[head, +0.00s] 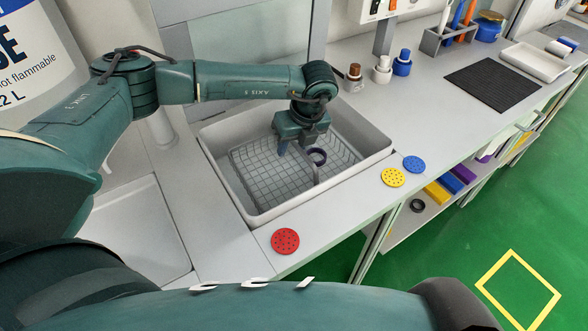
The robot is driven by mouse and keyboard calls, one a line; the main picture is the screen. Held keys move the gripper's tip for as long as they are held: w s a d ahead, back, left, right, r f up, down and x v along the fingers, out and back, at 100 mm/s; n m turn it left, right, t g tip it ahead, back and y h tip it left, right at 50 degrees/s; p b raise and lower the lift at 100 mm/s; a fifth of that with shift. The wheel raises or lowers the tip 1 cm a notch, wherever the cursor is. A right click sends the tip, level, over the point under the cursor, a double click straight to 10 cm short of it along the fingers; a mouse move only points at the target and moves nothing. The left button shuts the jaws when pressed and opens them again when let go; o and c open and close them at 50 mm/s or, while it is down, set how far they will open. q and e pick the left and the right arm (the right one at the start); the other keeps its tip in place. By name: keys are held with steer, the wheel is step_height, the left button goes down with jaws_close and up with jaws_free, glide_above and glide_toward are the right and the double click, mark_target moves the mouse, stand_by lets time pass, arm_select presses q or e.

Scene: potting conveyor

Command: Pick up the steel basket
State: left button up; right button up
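The steel basket (262,172) is a wire mesh basket sitting inside the grey sink (245,211). My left gripper (298,149) points down over the basket, near its middle and far side. Its fingers look apart, and I see nothing clearly gripped between them. A dark ring (318,156) shows beside the fingers, with a grey upright piece below it; I cannot tell whether the gripper touches either. The gripper and wrist hide part of the basket's far side. My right gripper is out of view.
A red disc (285,241), a yellow disc (393,177) and a blue disc (414,164) lie on the counter by the sink. Bottles (402,63) stand behind. A black ribbed mat (494,84) and a white tray (534,62) lie at the right. The counter between is clear.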

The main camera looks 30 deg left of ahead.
arm_select(q)
steer(key=shift+a+f, duration=0.1)
steer(key=shift+f, duration=0.5)
steer(key=shift+c, duration=0.6)
jaws_close()
steer(key=shift+w, duration=0.1)
